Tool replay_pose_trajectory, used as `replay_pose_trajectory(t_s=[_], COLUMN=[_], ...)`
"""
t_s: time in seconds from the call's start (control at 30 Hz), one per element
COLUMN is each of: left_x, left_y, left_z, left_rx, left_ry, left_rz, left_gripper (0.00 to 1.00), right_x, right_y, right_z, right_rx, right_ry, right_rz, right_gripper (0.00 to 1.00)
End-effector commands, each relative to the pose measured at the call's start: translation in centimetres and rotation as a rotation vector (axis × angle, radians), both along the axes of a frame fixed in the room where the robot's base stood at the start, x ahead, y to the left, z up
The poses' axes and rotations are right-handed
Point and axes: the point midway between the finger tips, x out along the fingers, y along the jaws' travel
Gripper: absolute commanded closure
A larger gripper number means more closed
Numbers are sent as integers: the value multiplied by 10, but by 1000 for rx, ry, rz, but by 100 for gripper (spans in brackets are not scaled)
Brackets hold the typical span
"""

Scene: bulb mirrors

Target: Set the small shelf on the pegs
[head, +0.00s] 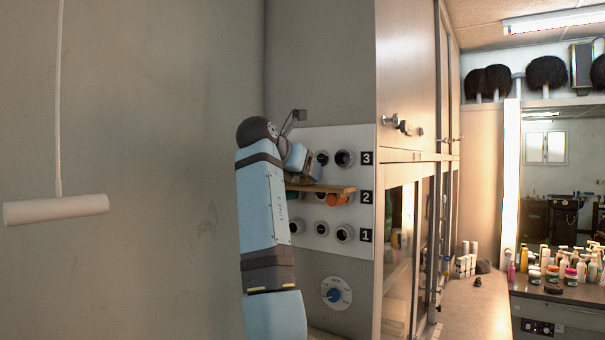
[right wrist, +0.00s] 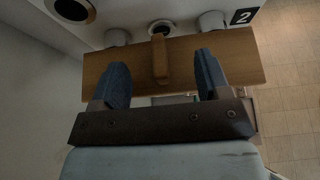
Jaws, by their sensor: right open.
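My right gripper (right wrist: 161,66) is open, with one dark finger on each side of the block and gaps on both sides. In the head view the right gripper (head: 300,163) is partly hidden by my arm. My left gripper is out of view.
Row 3 sockets (head: 345,158) are above the shelf and row 1 sockets (head: 344,233) below. A tall cabinet (head: 407,80) stands at the right. A white bar (head: 55,209) hangs at the left.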

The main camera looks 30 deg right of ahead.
Motion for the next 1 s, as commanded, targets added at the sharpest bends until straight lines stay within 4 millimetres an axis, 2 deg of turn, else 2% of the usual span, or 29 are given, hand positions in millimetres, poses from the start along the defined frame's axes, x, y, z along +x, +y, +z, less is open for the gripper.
replay_pose_trajectory(t_s=[1.0], left_x=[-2], left_y=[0], left_z=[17], left_rx=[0], left_ry=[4], left_rz=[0], left_gripper=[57], right_x=[-17], right_y=[42], right_z=[22], right_rx=[-1], right_ry=[0], right_rz=[0], right_gripper=[30])
